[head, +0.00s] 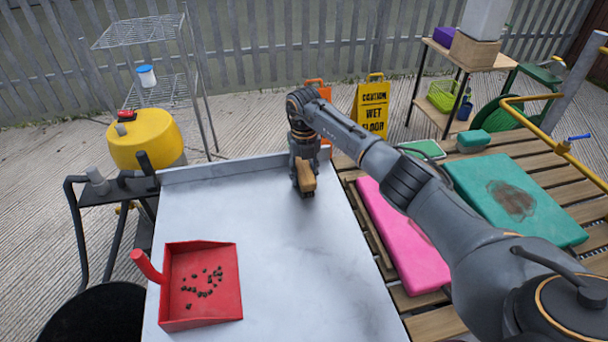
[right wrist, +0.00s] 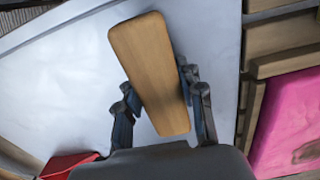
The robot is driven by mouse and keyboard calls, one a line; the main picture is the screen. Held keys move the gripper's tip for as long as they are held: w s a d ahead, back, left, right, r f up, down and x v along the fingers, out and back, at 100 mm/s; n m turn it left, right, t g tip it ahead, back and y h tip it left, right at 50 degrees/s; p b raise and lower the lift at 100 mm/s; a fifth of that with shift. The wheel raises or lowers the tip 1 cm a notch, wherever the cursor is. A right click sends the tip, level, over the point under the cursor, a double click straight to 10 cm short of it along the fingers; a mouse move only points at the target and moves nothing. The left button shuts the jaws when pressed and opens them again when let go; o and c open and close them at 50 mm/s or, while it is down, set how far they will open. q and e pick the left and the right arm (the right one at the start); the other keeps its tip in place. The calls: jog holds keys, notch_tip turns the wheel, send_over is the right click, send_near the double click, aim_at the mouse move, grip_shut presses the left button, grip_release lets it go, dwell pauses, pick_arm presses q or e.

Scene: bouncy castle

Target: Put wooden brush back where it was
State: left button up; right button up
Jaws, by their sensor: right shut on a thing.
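The wooden brush (head: 307,177) is a tan block with a dark underside at the far end of the white tabletop (head: 270,240). My right gripper (head: 303,168) is shut on it from above. In the right wrist view the brush (right wrist: 148,65) sits tilted between the two fingers of the right gripper (right wrist: 160,88). I cannot tell whether the brush touches the tabletop. A red dustpan (head: 172,312) with several dark pellets lies at the near left of the tabletop. My left gripper is not in view.
A pink pad (head: 400,240) and a teal pad (head: 490,190) with a brown stain lie on the slatted wooden table to the right. A yellow vacuum (head: 145,135) and a wire shelf (head: 140,32) stand at left. The tabletop's middle is clear.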

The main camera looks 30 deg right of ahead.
aim_at(304, 167)
jog(key=o, duration=1.1)
jog(key=shift+f, duration=0.15)
notch_tip(304, 167, up, 12)
jog(key=shift+r+b, duration=0.2)
jog(key=shift+b, duration=0.1)
